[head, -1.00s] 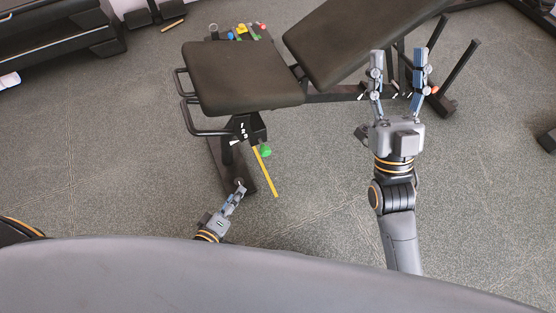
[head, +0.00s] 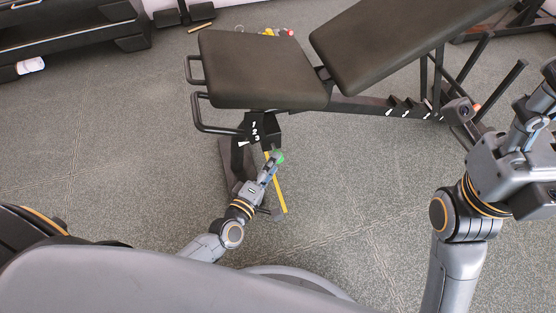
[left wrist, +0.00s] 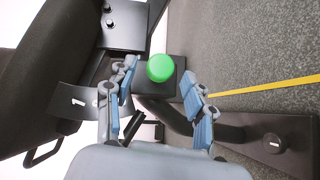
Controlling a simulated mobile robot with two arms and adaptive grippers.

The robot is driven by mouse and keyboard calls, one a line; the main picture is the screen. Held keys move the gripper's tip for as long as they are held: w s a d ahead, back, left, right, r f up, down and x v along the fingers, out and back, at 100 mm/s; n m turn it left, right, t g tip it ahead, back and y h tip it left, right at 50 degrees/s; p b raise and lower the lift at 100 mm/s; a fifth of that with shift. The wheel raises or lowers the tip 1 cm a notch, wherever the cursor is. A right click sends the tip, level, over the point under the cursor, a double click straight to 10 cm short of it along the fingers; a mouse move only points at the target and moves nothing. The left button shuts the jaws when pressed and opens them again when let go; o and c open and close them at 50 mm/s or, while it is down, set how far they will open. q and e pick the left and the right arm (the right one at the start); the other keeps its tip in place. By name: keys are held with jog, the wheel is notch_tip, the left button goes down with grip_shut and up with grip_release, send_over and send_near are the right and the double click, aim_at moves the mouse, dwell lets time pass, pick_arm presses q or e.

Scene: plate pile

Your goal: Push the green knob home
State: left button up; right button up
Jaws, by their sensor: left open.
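The green knob (head: 280,157) is on the post below the bench seat. In the left wrist view the round green knob (left wrist: 160,68) sits on a dark block, between the two blue-grey fingers. My left gripper (head: 271,164) is open, with its fingertips close around the knob. I cannot tell whether either finger touches it. My right gripper (head: 541,108) is at the right edge, well away from the knob. Part of it is cut off, and its opening is unclear.
The black bench seat (head: 262,70) and tilted backrest (head: 385,35) lie above the knob. A handle bar (head: 205,122) sticks out left of the post. A yellow strip (head: 279,190) runs down beside the post. Open grey floor (head: 370,190) lies to the right.

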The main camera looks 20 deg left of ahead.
pick_arm(q)
jog(key=shift+b+x, duration=0.4)
jog(key=shift+x, duration=1.45)
grip_shut()
